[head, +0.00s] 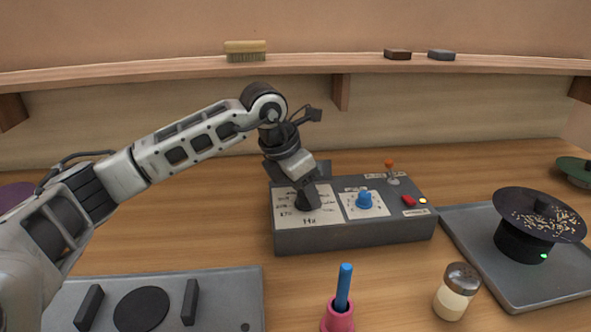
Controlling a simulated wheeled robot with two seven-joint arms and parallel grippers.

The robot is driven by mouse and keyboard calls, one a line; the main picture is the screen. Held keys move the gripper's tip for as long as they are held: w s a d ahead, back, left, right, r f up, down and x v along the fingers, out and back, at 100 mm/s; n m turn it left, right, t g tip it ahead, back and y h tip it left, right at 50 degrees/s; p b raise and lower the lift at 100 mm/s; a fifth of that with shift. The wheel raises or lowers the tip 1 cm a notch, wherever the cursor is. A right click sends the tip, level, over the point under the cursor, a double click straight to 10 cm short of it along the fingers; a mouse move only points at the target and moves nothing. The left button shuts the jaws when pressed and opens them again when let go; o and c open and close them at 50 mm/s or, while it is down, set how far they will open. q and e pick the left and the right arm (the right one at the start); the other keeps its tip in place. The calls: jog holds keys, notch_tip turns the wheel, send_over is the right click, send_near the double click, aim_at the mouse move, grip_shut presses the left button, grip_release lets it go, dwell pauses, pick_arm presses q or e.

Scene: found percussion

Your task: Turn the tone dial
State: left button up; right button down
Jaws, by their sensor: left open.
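A grey control box (355,234) stands on the wooden table in the middle of the view. On its left white panel is a dark knob (308,201), and on its right white panel is a blue knob (364,200). The panel lettering is too small to read, so I cannot tell which knob is the tone dial. My left gripper (304,191) points down at the dark knob. It is open, and its fingers partly hide that knob; I cannot tell whether they touch it. My right gripper is not in view.
The box also carries an orange-tipped lever (390,168) and a red switch (409,200). A tray (468,226) with a black hat-like object (525,243) stands right. A shaker (456,291), a pink cup (338,318) and a grey plate (225,290) are in front.

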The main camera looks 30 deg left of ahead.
pick_arm(q)
jog(key=v, duration=1.5)
jog(key=shift+s+r+b, duration=0.15)
jog(key=shift+r+b, duration=0.15)
jog(key=shift+b, duration=0.15)
jog(key=shift+a, duration=0.15)
